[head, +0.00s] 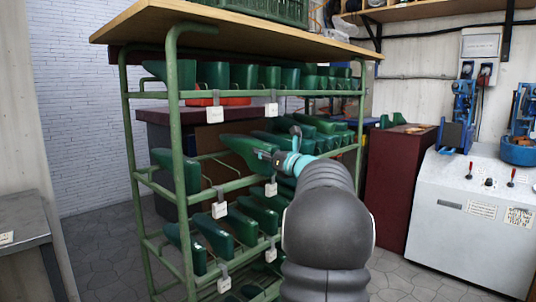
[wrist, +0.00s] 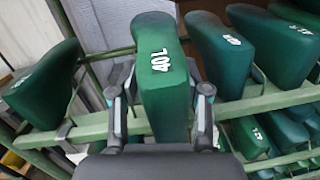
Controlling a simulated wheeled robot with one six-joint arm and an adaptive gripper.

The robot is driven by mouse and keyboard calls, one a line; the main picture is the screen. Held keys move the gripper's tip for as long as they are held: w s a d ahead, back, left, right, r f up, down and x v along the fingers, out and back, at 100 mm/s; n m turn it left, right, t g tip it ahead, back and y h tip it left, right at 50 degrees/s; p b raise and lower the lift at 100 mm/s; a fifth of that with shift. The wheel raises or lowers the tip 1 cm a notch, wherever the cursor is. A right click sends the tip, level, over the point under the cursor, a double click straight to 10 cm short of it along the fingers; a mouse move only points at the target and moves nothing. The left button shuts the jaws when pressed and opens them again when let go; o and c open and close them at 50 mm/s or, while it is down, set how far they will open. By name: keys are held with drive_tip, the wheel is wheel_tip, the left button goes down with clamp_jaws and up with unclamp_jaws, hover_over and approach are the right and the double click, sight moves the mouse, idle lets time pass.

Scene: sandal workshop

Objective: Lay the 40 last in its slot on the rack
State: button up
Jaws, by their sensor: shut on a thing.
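The 40 last is dark green and marked "40L" in white in the wrist view (wrist: 157,35). My gripper (wrist: 159,92) is shut on it, one finger on each side. In the head view the 40 last (head: 242,148) points left at the middle tier of the green rack (head: 176,125), with my gripper (head: 280,158) at its right end. A gap with bare rails lies to its left, then another last (head: 172,159). More lasts sit to its right. I cannot tell whether the held last touches the rails.
Lasts fill the upper tier (head: 243,76) and lower tier (head: 212,236). White tags (head: 219,210) hang from the rails. A wooden top (head: 240,32) covers the rack. A dark red cabinet (head: 395,175) and white machine (head: 470,225) stand right. Floor is clear at left.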

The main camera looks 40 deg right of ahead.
sight(247, 156)
drive_tip(key=shift+w+a+r+p, duration=0.15)
drive_tip(key=shift+w+p, duration=0.4)
drive_tip(key=shift+w, duration=1.5)
drive_tip(key=shift+w+a+p, duration=0.2)
drive_tip(key=shift+w+p, duration=0.35)
drive_tip(key=shift+w, duration=1.65)
drive_tip(key=shift+f+b, duration=0.7)
drive_tip(key=shift+f, duration=0.25)
drive_tip(key=shift+f+b, duration=0.35)
drive_tip(key=shift+f, duration=0.05)
drive_tip(key=o, duration=1.3)
drive_tip(key=shift+o, duration=0.2)
drive_tip(key=shift+f, duration=0.15)
drive_tip(key=shift+s, duration=0.15)
